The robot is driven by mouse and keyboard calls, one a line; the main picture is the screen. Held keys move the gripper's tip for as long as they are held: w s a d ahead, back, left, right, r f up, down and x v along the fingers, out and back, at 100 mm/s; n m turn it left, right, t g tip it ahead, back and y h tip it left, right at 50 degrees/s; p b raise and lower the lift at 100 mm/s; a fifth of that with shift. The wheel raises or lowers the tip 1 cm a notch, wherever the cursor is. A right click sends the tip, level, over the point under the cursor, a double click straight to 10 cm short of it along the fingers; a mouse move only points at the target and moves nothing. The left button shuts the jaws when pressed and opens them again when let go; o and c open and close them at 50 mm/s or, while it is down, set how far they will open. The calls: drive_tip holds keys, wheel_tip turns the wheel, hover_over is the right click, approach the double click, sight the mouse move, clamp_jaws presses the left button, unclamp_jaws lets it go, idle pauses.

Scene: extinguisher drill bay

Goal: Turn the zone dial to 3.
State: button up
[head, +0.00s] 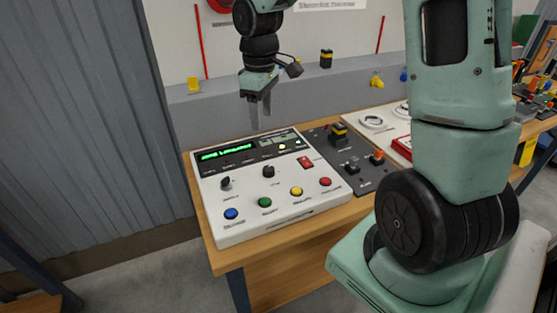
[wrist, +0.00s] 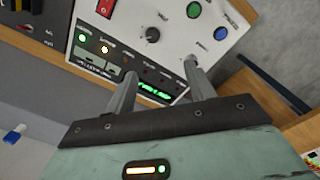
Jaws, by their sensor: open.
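The white control panel (head: 290,205) lies on a wooden bench. It carries two black knobs, a left one (head: 226,183) and a middle one (head: 268,171). Their labels are too small to read, so I cannot tell which is the zone dial or what number either points to. The middle knob also shows in the wrist view (wrist: 153,34); the left one seems hidden behind a finger there. My gripper (head: 259,118) is open and empty, pointing down above the back of the panel, near the green-lit display (head: 226,153). It also shows in the wrist view (wrist: 160,70), apart from both knobs.
Blue (head: 231,214), green (head: 265,202), yellow (head: 296,191) and red (head: 326,182) buttons line the panel's front. A red rocker switch (head: 305,162) sits at the right. A dark panel (head: 350,160) with switches stands beside it. A grey wall ledge (head: 215,112) runs behind.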

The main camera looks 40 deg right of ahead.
drive_tip(key=d, duration=0.2)
drive_tip(key=p, duration=0.1)
approach(268, 169)
wheel_tip(268, 169, down, 9)
drive_tip(key=shift+d+r, duration=0.1)
drive_tip(key=shift+r, duration=0.05)
drive_tip(key=c, duration=1)
